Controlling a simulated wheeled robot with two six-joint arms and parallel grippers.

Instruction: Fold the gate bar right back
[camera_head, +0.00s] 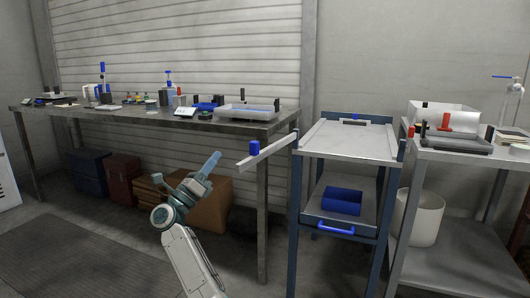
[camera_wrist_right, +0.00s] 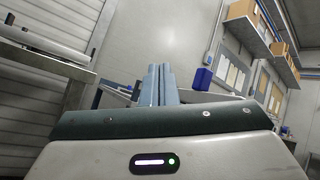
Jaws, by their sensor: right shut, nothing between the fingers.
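The gate bar (camera_head: 268,154) is a pale, narrow bar joined to the left side of the blue-framed cart (camera_head: 297,190). It sticks out to the left, clear of the cart top, with a blue block (camera_head: 254,147) standing near its free end. My right gripper (camera_head: 214,157) is shut and empty, left of the bar's free end and apart from it in the head view. In the right wrist view the closed fingers (camera_wrist_right: 159,80) point ahead, with the blue block (camera_wrist_right: 202,78) just to their right and the bar (camera_wrist_right: 212,97) partly hidden behind them. My left gripper is not in view.
A long workbench (camera_head: 150,117) with several small items stands behind my right arm, with boxes under it. A grey table (camera_head: 470,153) with trays stands at the right. The floor before the cart is clear.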

